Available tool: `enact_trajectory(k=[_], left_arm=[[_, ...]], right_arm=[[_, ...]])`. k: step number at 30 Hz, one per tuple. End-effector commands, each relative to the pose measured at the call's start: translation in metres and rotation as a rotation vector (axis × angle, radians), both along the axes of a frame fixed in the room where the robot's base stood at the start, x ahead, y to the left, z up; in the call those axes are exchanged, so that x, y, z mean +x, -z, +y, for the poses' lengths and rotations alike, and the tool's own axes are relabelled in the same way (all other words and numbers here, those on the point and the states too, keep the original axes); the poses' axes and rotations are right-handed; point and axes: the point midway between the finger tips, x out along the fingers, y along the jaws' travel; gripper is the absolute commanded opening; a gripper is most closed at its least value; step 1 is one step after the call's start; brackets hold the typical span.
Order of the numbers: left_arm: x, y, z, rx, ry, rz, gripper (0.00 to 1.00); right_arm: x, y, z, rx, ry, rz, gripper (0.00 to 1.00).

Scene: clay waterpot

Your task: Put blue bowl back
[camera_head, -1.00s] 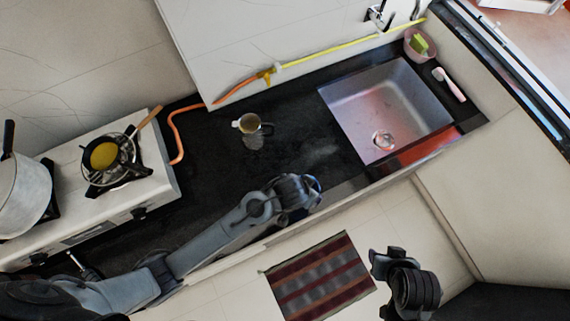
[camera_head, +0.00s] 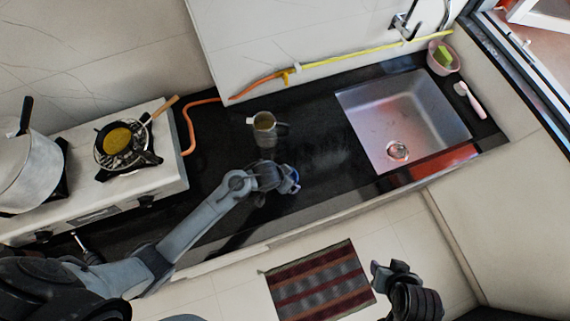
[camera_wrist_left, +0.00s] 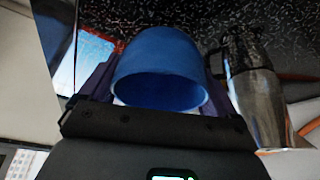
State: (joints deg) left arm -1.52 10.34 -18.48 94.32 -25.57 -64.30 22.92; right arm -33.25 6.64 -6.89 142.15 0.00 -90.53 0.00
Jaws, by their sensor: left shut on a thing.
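The blue bowl (camera_wrist_left: 160,68) fills the middle of the left wrist view, tilted, between the purple fingers of my left gripper (camera_wrist_left: 150,85). The left gripper is shut on it. In the head view the blue bowl (camera_head: 294,183) shows only as a small blue edge at the end of my left arm, over the dark counter (camera_head: 325,150); most of it is hidden behind the gripper. I cannot tell how high it is above the counter. My right gripper (camera_head: 388,268) is over the floor at the lower right, and its fingers are too unclear to read.
A metal jug (camera_head: 264,122) stands on the counter behind the left gripper; it also shows in the wrist view (camera_wrist_left: 262,105). The sink (camera_head: 400,115) lies to the right. A stove (camera_head: 105,190) with a pan (camera_head: 118,140) and pot (camera_head: 28,175) stands left. Bare counter lies between jug and sink.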

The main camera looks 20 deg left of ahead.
Motion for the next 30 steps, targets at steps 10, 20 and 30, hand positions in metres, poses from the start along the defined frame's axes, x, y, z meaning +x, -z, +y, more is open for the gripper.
enact_trajectory(k=[10, 20, 30], left_arm=[[0.001, 0.030, 0.004, 0.001, 0.000, 0.002, 0.56], [0.001, 0.042, 0.003, 0.000, 0.000, -0.001, 0.56], [0.001, 0.045, 0.003, 0.001, 0.000, 0.000, 1.00]], right_arm=[[0.000, 0.006, -0.002, -0.009, -0.005, 0.001, 0.46], [0.000, 0.007, -0.002, -0.008, -0.005, 0.001, 0.46], [0.000, 0.008, 0.000, -0.001, 0.000, 0.001, 0.46]])
